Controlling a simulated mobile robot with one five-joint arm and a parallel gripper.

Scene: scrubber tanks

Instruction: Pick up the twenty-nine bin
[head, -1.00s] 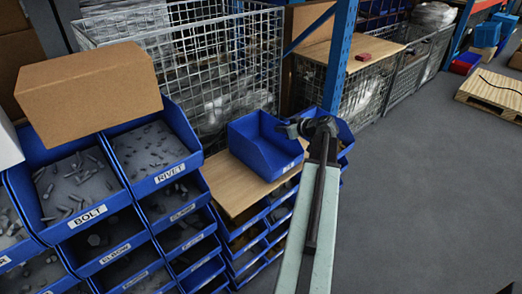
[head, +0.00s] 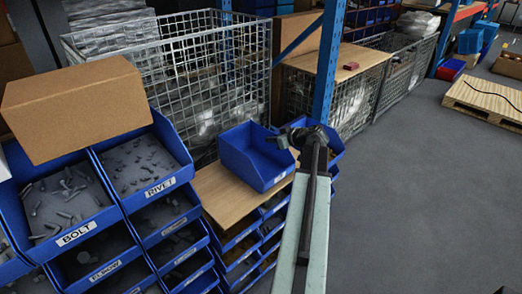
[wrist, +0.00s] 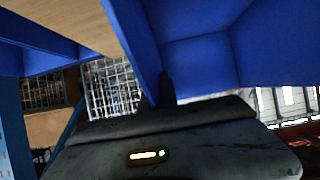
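A blue open-fronted bin (head: 240,155) sits on a wooden board in the head view. A small white label (head: 279,178) is on its front, too small to read, so I cannot confirm the number. My gripper (head: 291,137) is at the bin's right-hand rim in the head view. In the wrist view, blue bin walls (wrist: 200,55) fill the upper right, and one wall runs down to a dark fingertip (wrist: 167,88). The other fingertip is hidden. I cannot tell whether the fingers are closed on that wall.
Another blue bin (head: 333,148) stands behind my gripper. A cardboard box (head: 75,105) rests on the labelled bins at left, including RIVET (head: 145,165) and BOLT. A wire cage (head: 185,80) and a blue post (head: 327,70) stand behind.

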